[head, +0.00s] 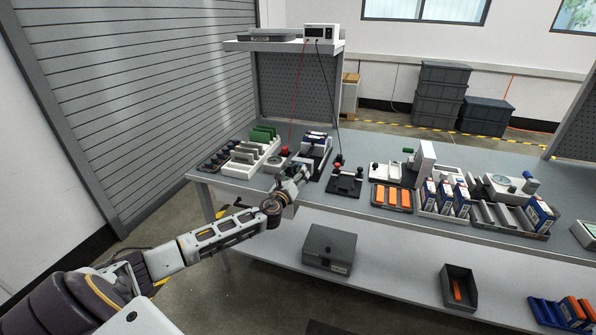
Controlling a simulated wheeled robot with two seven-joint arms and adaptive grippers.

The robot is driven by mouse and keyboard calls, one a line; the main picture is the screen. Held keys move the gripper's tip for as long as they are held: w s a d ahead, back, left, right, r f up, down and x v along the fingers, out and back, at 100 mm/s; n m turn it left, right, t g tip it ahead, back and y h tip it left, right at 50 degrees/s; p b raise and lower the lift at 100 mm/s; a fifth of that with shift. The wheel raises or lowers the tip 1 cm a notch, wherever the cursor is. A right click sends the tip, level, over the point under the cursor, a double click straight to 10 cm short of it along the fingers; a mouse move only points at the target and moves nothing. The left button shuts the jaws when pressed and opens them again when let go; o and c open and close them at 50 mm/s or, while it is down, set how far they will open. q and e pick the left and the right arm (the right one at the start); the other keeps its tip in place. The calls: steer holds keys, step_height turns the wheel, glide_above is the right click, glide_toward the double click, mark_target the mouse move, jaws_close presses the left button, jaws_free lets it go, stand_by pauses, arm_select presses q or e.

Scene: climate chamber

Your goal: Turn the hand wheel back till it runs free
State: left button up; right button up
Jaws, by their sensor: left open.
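My left arm reaches in from the lower left. Its gripper (300,175) is open at the front edge of the workbench, left of the middle. A small grey round part (273,165) with a red knob (285,151) sits just left of and behind the gripper. It may be the hand wheel, but it is small and partly covered by my arm. I cannot tell whether the fingers touch it or stand around it. A similar pale device with a round face (502,182) and a blue knob stands at the right of the bench. My right gripper is not in view.
Beside the gripper stand a white rack (237,170) and a black holder with boxes (310,158). A black stand with red-tipped posts (345,184) is to the right. A grey box (330,248) sits on the lower shelf. Floor in front is clear.

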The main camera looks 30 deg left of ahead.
mark_target(298, 170)
arm_select(q)
steer(key=shift+x, duration=2.05)
steer(key=shift+w+b, duration=0.2)
steer(key=shift+b, duration=0.1)
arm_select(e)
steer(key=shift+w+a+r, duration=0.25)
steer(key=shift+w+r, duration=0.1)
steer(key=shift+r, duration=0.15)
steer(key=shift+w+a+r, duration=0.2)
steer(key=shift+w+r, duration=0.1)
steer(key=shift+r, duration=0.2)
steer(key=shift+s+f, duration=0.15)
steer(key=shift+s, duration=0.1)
arm_select(q)
steer(key=c, duration=1)
steer(key=shift+n, duration=0.3)
